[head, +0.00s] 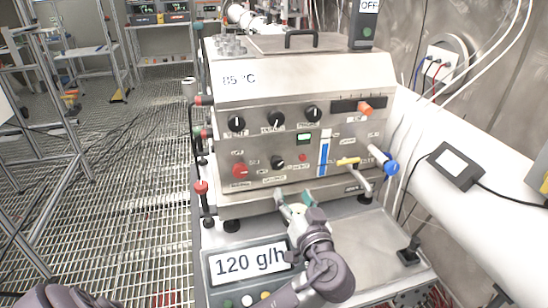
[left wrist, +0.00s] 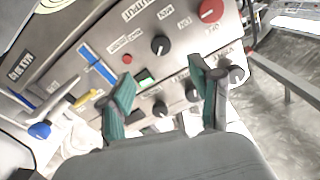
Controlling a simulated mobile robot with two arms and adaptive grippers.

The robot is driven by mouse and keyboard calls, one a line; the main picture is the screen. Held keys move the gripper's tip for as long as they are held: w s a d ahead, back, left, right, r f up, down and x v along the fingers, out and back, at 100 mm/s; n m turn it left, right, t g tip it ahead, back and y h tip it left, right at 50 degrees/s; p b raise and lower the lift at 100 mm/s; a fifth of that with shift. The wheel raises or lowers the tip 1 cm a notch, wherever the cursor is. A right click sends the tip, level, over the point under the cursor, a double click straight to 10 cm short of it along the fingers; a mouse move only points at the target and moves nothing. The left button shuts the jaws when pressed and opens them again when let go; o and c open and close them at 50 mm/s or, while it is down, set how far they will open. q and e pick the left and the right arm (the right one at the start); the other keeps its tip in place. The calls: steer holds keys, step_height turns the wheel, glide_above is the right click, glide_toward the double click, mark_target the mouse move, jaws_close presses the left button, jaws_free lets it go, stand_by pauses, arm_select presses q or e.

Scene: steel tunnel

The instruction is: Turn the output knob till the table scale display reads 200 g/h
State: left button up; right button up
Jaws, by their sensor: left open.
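The table scale display (head: 247,261) reads 120 g/h, in front of the steel machine (head: 262,90). A black knob (head: 278,163) sits low on the machine's front, with a small blurred label below it that looks like OUTPUT. That knob also shows in the left wrist view (left wrist: 160,45), a little beyond the fingertips and roughly between them in the picture. My left gripper (head: 295,196) is open and empty, below and in front of the knob; its green-padded fingers frame the panel in the left wrist view (left wrist: 165,76). My right gripper is out of view.
Three black knobs (head: 275,119) line the upper panel. A white pipe (head: 480,180) runs along the right.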

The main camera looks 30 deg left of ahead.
mark_target(278, 166)
arm_select(q)
steer(key=p+x, duration=0.3)
steer(key=x, duration=0.9)
steer(key=shift+a+r, duration=0.1)
steer(key=shift+r, duration=0.1)
steer(key=shift+w+a+f+p, duration=0.1)
steer(key=shift+w+a+p, duration=0.2)
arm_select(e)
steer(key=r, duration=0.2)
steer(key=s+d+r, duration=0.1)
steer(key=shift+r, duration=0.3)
arm_select(q)
steer(key=c, duration=1.2)
steer(key=shift+o, duration=0.2)
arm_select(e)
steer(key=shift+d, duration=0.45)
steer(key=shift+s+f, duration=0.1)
